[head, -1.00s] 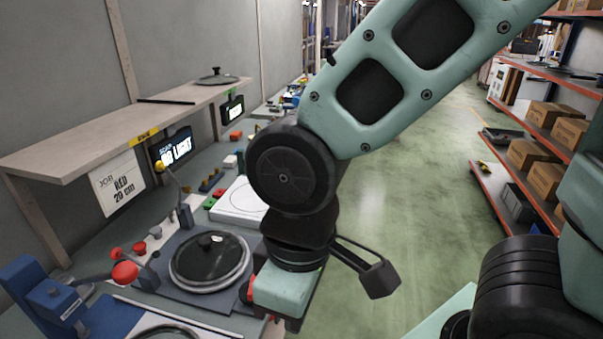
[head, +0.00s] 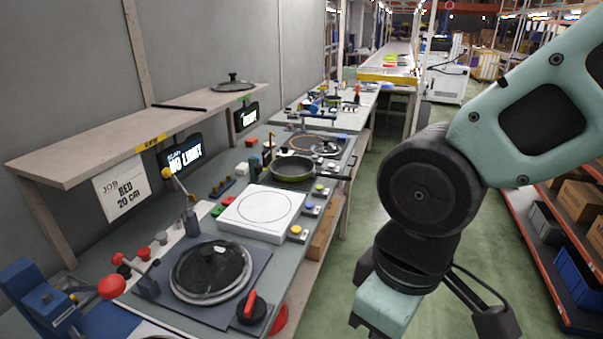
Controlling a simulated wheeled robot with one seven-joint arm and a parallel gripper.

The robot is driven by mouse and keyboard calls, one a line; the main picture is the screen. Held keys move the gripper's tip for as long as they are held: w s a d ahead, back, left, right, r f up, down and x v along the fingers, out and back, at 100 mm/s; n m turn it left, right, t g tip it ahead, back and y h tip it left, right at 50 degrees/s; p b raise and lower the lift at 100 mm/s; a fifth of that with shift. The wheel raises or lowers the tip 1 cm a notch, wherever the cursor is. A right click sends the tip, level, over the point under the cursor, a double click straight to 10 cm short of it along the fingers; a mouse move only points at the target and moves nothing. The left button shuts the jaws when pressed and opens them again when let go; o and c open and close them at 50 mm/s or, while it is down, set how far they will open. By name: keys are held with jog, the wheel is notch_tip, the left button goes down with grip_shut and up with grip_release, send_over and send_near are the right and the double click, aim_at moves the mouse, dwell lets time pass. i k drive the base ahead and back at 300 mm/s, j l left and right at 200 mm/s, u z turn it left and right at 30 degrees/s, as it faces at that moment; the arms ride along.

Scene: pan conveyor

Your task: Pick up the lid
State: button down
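Another lid (head: 233,86) with a black knob sits on the wooden shelf. My gripper (head: 382,312) hangs over the aisle, right of the bench and apart from every lid. Its fingertips are cut off by the lower edge, so its opening is hidden.
A white square plate (head: 262,212) and a dark pan (head: 293,168) with a green rim stand on the bench. Red-knobbed levers (head: 112,287) and a red-handled dial (head: 251,307) flank the near lid. The green floor (head: 370,215) beside the bench is clear. Shelving stands right.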

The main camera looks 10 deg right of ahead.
aim_at(209, 269)
jog(key=i+l+u, duration=0.3)
jog(key=i, duration=0.2)
jog(key=i+l+u, duration=0.25)
jog(key=i+l, duration=0.2)
jog(key=u, duration=1.9)
